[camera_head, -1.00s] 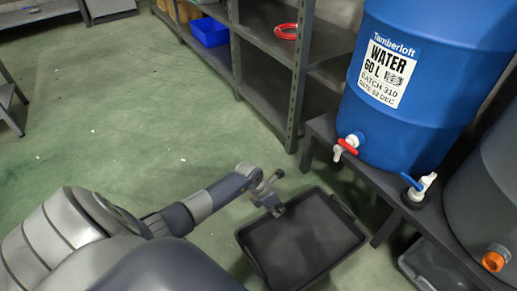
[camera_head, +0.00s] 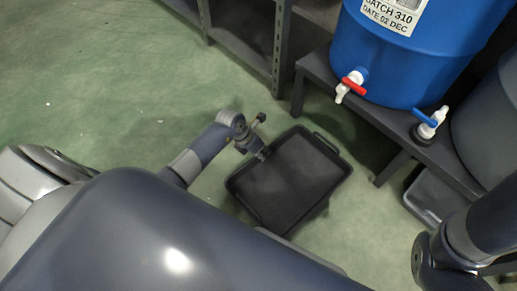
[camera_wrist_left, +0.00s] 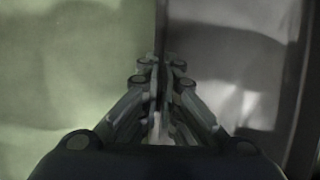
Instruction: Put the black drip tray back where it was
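The black drip tray (camera_head: 290,180) lies low over the green floor, in front of the bench; whether it touches the floor I cannot tell. It looks empty. My left gripper (camera_head: 258,152) is at its upper-left rim in the head view. In the left wrist view the fingers (camera_wrist_left: 160,95) are close together on the rim, with the dark tray inside (camera_wrist_left: 225,75) to the right and floor to the left. The fingertips are partly hidden. My right arm shows at the lower right of the head view, but its gripper is out of frame.
A grey bin (camera_head: 430,192) is under the bench. A shelf rack (camera_head: 245,45) stands behind. Floor at left is clear.

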